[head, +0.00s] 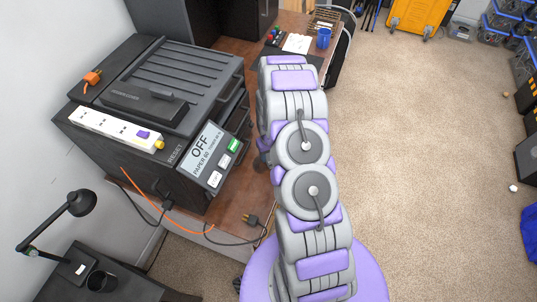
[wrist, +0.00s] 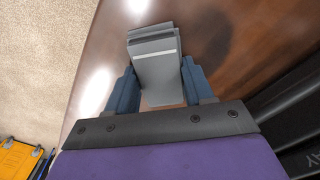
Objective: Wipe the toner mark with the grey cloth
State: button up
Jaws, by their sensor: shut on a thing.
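My gripper (wrist: 158,88) is shut on the grey cloth (wrist: 152,48), a folded grey block with a pale stripe, held between two blue fingers in the wrist view. The cloth is over the brown tabletop (wrist: 255,25). I cannot tell whether it touches the surface. A dark smudge (wrist: 208,40) shows on the tabletop just right of the cloth; I cannot tell whether it is the toner mark or a shadow. In the head view my arm hides the gripper, the cloth and part of the brown desk (head: 232,205).
A black printer (head: 185,75) with a panel reading OFF (head: 205,150) stands left of my arm, bearing a white power strip (head: 115,128). An orange cable and a black plug (head: 251,219) lie near the desk's front. A blue mug (head: 323,38) stands farther back. Carpet on the right is largely clear.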

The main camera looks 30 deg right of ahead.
aim_at(259, 163)
jog(key=shift+w+a, duration=0.15)
jog(key=shift+a, duration=2.4)
jog(key=shift+d+r+p, duration=0.1)
jog(key=shift+d+p, duration=0.35)
jog(key=shift+d, duration=2.35)
jog(key=shift+a, duration=2.55)
jog(key=shift+s+d+p, duration=0.2)
jog(key=shift+d+p, duration=0.15)
jog(key=shift+d, duration=2.2)
jog(key=shift+r, duration=0.1)
jog(key=shift+r+p, duration=0.3)
jog(key=shift+r, duration=0.4)
jog(key=shift+s, duration=0.1)
